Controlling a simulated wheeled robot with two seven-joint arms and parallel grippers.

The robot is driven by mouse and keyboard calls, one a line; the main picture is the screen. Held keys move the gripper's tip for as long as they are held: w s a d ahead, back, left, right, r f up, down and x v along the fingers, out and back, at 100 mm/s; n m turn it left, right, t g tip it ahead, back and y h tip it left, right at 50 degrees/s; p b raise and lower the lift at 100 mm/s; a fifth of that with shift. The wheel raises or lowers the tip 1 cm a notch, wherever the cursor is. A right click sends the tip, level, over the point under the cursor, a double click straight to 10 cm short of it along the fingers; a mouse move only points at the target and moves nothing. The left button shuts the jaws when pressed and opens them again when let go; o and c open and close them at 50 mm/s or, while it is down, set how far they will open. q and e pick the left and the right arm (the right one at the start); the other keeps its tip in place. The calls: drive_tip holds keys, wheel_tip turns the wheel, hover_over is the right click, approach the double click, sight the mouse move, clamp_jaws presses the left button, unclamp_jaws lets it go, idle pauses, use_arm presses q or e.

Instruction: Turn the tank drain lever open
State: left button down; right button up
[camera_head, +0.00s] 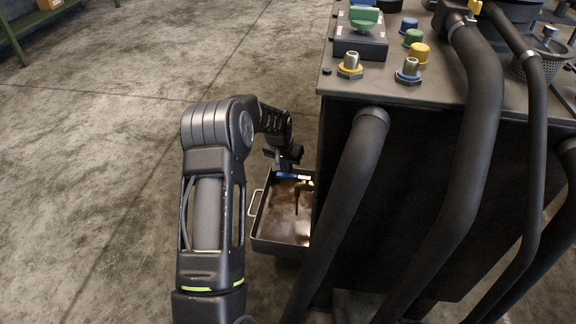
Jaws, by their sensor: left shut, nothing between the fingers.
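My left arm reaches forward along the left side of the dark tank cabinet (450,190). Its gripper (284,162) is shut and empty, low beside the cabinet wall and over the far end of a metal drain pan (256,215). A small blue part (292,176) shows just below the gripper, and a bit of yellow shows right of it against the cabinet. I cannot tell which of these is the drain lever, or whether the gripper touches it. The pan holds brown liquid, and a thin dark streak stands above it. My right gripper is not in view.
Thick dark hoses (345,200) run down the cabinet's front. Its top carries a box with a green knob (364,17), brass fittings (350,66), coloured caps (414,42) and a mesh basket (541,62). The concrete floor (90,170) on the left is clear.

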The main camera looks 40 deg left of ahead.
use_arm(q)
drive_tip(key=shift+s+f, duration=0.15)
drive_tip(key=p+v, duration=0.3)
drive_tip(key=v, duration=0.5)
idle(0.5)
